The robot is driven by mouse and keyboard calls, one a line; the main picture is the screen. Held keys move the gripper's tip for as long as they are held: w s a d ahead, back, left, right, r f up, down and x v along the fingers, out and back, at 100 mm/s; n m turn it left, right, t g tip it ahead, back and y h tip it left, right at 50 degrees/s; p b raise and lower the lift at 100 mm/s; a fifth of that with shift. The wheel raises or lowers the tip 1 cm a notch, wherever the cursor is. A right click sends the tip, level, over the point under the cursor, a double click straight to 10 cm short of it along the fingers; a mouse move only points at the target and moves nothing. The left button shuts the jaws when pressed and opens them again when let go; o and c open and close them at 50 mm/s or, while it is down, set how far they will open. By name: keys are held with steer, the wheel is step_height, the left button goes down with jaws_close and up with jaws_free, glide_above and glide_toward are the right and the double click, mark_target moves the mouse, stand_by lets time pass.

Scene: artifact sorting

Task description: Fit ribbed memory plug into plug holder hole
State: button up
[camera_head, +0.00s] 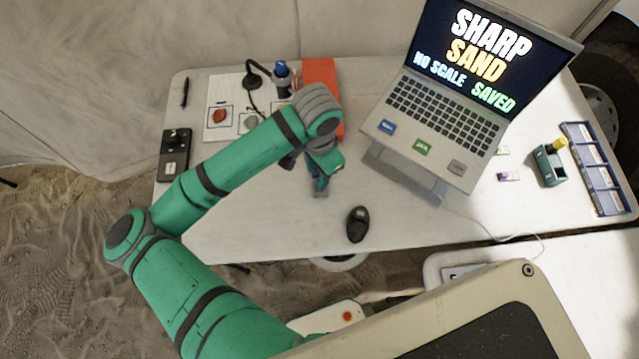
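My green arm reaches over the table, and my gripper (320,187) is above the tabletop, left of the laptop. Its fingers are small and dark in this view, so I cannot tell whether they are open or shut, or whether they hold anything. I cannot make out the ribbed memory plug for certain. A dark green block (549,170) with a yellow knob-like piece (558,145) at its top stands on the right of the table. It may be the plug holder, but no hole can be made out. My gripper is well apart from it.
The open laptop (440,118) stands between my gripper and the green block. A blue compartment tray (611,211) is at the far right. A dark mouse (358,224) lies near the front edge. A white sheet (212,130), orange-red case (320,72) and black device (172,168) are left.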

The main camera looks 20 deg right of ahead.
steer(key=shift+s+d+f, duration=0.1)
steer(key=shift+s+f, duration=0.05)
steer(key=shift+f, duration=1.1)
steer(key=shift+s+d+f, duration=0.1)
steer(key=shift+s+f, duration=0.05)
steer(key=shift+f, duration=1.1)
jaws_close()
